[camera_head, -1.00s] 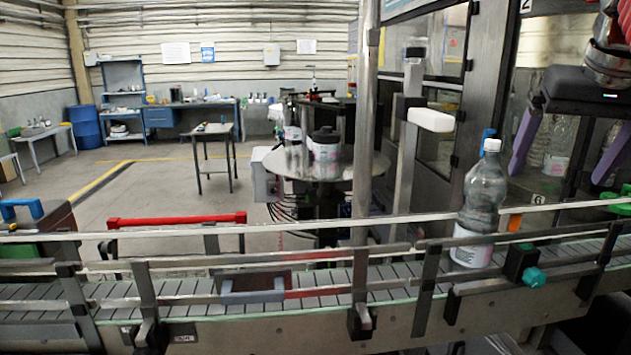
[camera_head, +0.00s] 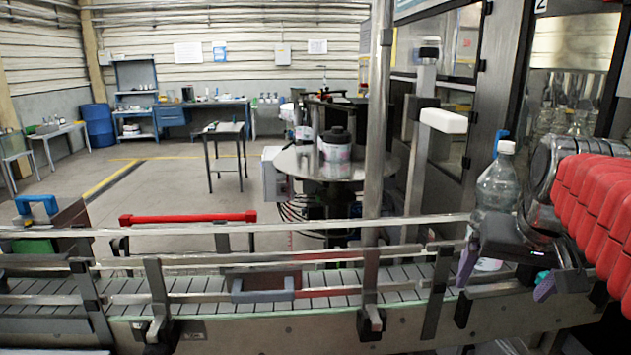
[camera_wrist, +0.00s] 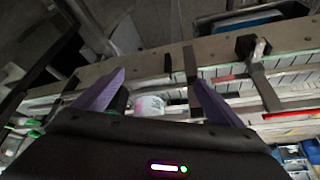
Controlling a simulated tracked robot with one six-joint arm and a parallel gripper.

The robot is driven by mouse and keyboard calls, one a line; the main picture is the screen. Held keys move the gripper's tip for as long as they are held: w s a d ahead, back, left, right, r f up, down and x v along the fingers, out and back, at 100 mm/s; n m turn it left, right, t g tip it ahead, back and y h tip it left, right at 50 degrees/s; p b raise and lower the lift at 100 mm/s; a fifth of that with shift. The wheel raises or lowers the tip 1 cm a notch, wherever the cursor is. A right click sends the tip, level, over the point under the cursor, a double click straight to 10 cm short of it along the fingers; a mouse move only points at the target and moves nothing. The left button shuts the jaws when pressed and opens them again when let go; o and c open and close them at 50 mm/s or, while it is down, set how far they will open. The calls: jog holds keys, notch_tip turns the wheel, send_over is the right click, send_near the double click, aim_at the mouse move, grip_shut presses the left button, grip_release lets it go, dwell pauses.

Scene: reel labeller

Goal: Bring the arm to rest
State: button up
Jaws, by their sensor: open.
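My gripper (camera_head: 506,277) is open, with two purple fingers spread apart. It hangs at the right, on the near side of the conveyor and in front of a clear bottle (camera_head: 496,188) with a white cap. The gripper body covers much of the bottle's lower part. In the wrist view my fingers (camera_wrist: 158,78) stand apart, and a pale printed label (camera_wrist: 150,105) shows between them. I cannot tell how far the fingers are from the bottle. My red-covered arm reaches in from the right edge.
The conveyor (camera_head: 400,290) with metal guide rails crosses the front. A round reel table (camera_head: 300,160) and a glazed machine cabinet stand behind. A red bar (camera_head: 188,217) lies beyond the rails at left. Floor beyond is mostly clear.

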jog(key=s+a+f+n+y, duration=0.1)
jog(key=s+a+f+n, duration=0.3)
jog(key=s+a+f, duration=0.8)
jog(key=a+f, duration=0.2)
jog(key=a, duration=0.1)
jog(key=shift+t+y, duration=0.3)
jog(key=shift+w+a+f, duration=0.1)
dwell(1.3)
